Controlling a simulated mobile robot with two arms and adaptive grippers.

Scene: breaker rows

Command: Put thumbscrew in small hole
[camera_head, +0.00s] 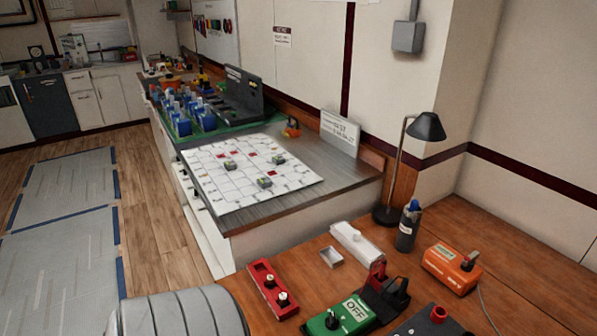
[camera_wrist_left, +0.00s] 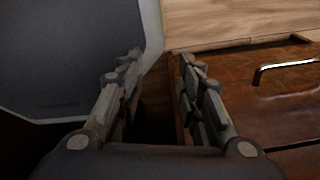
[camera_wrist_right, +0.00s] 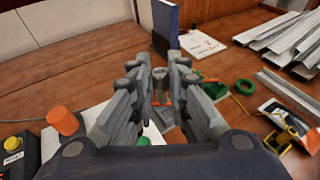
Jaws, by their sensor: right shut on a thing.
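My right gripper (camera_wrist_right: 161,68) is shut on a small grey, cylindrical piece (camera_wrist_right: 159,76) between its fingertips, which looks like the thumbscrew; its lower end is hard to make out. My left gripper (camera_wrist_left: 160,62) is open and empty, beside a brown wooden front with a metal handle. Neither gripper shows in the head view. There, a red block (camera_head: 260,273) with two black-and-white knobs lies on the wooden table. A green device (camera_head: 327,322) with an OFF label and a black knob is right of it. I cannot make out the small hole.
A small grey tray (camera_head: 331,257), a white case (camera_head: 356,243), a dark bottle (camera_head: 408,226), a lamp (camera_head: 427,126) and an orange box (camera_head: 451,268) stand on the table. In the right wrist view, an orange cylinder (camera_wrist_right: 63,120) and a green ring (camera_wrist_right: 243,87) flank the gripper.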

